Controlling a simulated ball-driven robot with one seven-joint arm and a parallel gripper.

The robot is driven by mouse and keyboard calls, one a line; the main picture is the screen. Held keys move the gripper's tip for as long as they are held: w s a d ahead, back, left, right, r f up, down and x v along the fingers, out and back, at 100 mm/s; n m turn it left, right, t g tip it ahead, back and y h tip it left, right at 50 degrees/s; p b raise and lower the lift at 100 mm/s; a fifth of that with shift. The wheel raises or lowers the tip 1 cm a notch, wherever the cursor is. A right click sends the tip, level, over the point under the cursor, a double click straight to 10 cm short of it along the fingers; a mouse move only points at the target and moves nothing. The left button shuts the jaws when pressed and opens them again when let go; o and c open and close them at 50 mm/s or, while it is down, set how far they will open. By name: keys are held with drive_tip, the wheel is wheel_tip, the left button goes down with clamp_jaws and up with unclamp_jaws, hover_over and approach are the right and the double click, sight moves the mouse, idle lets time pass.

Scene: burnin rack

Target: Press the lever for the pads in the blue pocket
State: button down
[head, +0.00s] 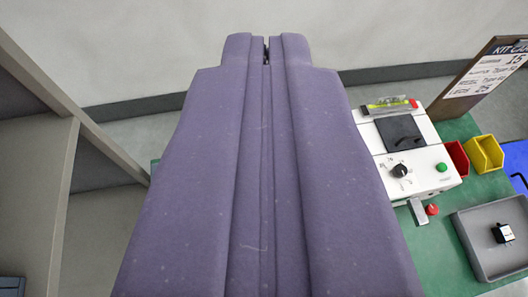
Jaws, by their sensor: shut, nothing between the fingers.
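My gripper (266,48) fills the middle of the head view as a large purple shape. Its two fingers point away and are shut, with only a thin dark slit between the tips. A white machine (447,173) sits to its right on the green table, with a dark dial, a green button and a black square on top. A light grey lever-like tab (417,211) sticks out at its front, near a red knob (432,209). A blue object (515,160) is cut off at the right edge; I cannot tell whether it is the blue pocket. No pads are identifiable.
A red bin (456,157) and a yellow bin (485,154) stand beside the machine. A grey tray (477,258) holds a small black part (502,233). A brown-framed sign (488,76) stands behind. Grey shelving (40,160) is at left. Green table (425,262) shows bare beside the tray.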

drive_tip(key=w+f+n+g+p, duration=0.2)
drive_tip(key=w+f+g+p, duration=0.75)
drive_tip(key=w+f, duration=0.85)
wheel_tip(320, 180, down, 12)
drive_tip(key=g+p, duration=0.1)
drive_tip(key=p, duration=0.3)
drive_tip(key=shift+w+d+r+y, duration=0.2)
drive_tip(key=shift+w+d+y, duration=0.05)
drive_tip(key=shift+w+y, duration=0.1)
drive_tip(key=shift+g, duration=0.25)
drive_tip(key=x, duration=0.4)
drive_tip(key=b+x, duration=0.1)
drive_tip(key=x, duration=0.3)
drive_tip(key=s+x, duration=0.1)
drive_tip(key=x, duration=0.4)
drive_tip(key=shift+d+f, duration=0.1)
drive_tip(key=shift+d, duration=0.05)
drive_tip(key=shift+f, duration=0.5)
